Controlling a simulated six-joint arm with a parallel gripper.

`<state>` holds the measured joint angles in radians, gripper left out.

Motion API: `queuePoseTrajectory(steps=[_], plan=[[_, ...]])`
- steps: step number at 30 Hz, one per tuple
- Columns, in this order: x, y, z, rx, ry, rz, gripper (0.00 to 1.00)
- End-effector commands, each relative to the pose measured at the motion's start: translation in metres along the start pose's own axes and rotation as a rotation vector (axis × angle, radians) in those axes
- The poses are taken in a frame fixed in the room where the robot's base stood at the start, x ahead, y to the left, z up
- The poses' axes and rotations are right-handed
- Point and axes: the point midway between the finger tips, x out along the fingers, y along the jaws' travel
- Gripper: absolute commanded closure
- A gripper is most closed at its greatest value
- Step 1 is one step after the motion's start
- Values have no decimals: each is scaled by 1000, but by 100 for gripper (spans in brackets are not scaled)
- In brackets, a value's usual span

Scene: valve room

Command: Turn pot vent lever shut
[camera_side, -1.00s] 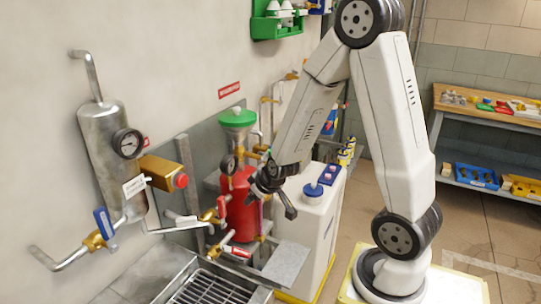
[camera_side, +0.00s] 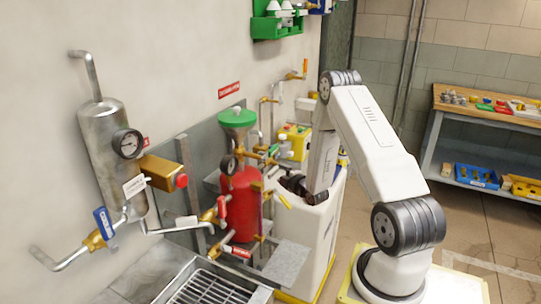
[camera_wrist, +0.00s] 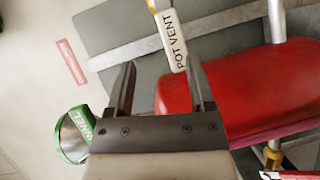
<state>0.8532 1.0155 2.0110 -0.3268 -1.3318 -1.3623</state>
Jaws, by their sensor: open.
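The red pot (camera_side: 241,205) stands by the wall with a green funnel (camera_side: 237,117) above it. My gripper (camera_side: 287,184) is to the right of the pot, over the white tank. In the wrist view my gripper (camera_wrist: 161,63) is open, with nothing between its fingers. A white piece marked POT VENT (camera_wrist: 171,38) lies just beyond the fingertips, its lower end near the right one; contact cannot be told. The red pot (camera_wrist: 250,85) fills the right of that view, and the funnel (camera_wrist: 75,135) shows lower left. The vent lever's exact angle is unclear.
A grey cylinder (camera_side: 108,150) with a gauge and a blue-handled valve (camera_side: 103,223) is on the left wall. A grated sink (camera_side: 205,290) lies in front. The white tank (camera_side: 318,235) stands right of the pot. A workbench (camera_side: 480,112) is far right.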

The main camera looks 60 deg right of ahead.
Motion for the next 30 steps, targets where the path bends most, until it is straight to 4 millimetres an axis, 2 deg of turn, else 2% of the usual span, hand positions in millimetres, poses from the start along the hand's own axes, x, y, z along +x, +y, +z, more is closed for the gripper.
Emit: queuePoseTrajectory(steps=[1, 7, 19, 25, 30], plan=[[0, -7, 4, -38, 29, 19, 31], [-3, -20, 7, -152, 125, 95, 31], [-2, -22, 6, -182, 153, 119, 31], [10, -21, 4, -183, 153, 119, 31], [28, -18, 0, -182, 153, 119, 31]])
